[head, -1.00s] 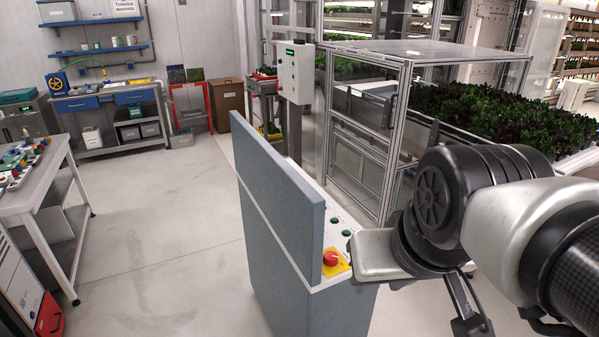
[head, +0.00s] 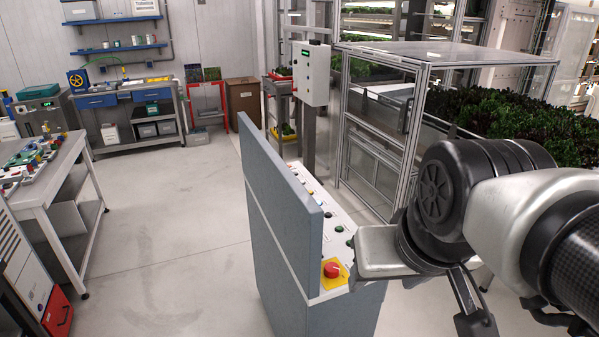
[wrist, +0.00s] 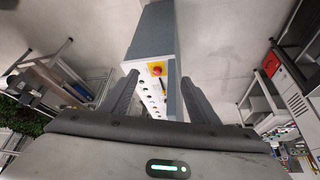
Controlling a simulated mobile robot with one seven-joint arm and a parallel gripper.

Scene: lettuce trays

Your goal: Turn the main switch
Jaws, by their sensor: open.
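A grey control console (head: 283,218) stands in front of me, with a sloping white panel (head: 313,200) behind its tall blue-grey side plate. A red mushroom button (head: 332,269) on a yellow plate sits at the panel's near end, with green and other small controls beyond it. I cannot tell which control is the main switch. The console also shows in the wrist view (wrist: 152,38), with the red button (wrist: 156,70) between the fingers. My gripper (wrist: 159,78) is open and empty, its two dark fingers apart. In the head view it is mostly hidden at the lower right.
A grey switch box (head: 312,73) hangs on a post behind the console. A framed glass enclosure (head: 424,68) stands at the right, next to lettuce trays (head: 510,115). A workbench (head: 45,180) is at the left. The floor (head: 165,230) left of the console is clear.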

